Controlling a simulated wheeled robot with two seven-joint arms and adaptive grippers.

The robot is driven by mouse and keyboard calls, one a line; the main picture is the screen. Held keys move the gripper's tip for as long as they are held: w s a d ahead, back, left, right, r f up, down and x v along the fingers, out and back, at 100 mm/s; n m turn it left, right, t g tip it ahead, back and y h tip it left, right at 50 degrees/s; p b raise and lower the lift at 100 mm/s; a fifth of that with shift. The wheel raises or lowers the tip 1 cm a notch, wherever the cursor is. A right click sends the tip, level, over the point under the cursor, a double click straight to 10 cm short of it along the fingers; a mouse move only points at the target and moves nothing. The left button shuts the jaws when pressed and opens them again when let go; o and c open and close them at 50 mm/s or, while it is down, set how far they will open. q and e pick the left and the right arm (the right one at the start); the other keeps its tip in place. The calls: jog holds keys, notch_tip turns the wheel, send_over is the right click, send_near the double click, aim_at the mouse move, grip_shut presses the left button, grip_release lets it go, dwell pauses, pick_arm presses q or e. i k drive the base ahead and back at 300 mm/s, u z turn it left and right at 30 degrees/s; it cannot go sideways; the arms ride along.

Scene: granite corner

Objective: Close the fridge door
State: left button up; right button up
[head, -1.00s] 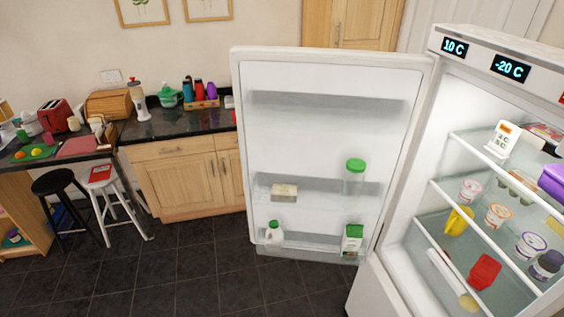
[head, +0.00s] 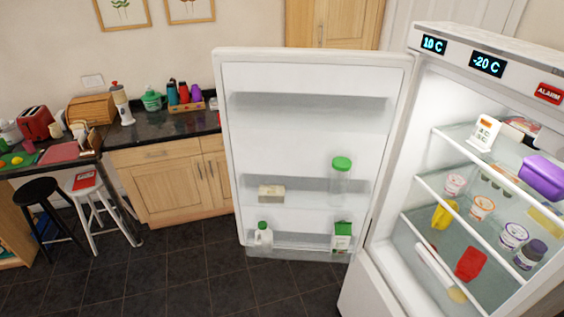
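The fridge (head: 390,268) stands at the right with its upper compartment open. Its white door (head: 315,75) is swung wide open to the left, and its inner side with shelves faces me. The door shelves hold a green-lidded jar (head: 341,180), a pale block (head: 271,193), a small white bottle (head: 263,234) and a green-and-white carton (head: 342,238). The fridge's displays read 10 C and -20 C, and a red ALARM sign (head: 549,93) shows beside them. Neither of my grippers is in view.
Inside the fridge are cups, a purple box (head: 542,177) and a red item (head: 471,263) on shelves. A dark counter (head: 165,126) over wooden cabinets stands behind the door's left side. A black stool (head: 38,192) and a white stool (head: 85,182) stand left. The dark tiled floor (head: 190,280) in front is clear.

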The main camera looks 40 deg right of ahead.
aim_at(287, 114)
jog(key=u, duration=0.05)
jog(key=i, duration=4.45)
jog(key=z, duration=2.4)
jog(key=i, duration=0.3)
jog(key=z, duration=2.4)
jog(key=i, duration=0.5)
jog(key=u, duration=0.1)
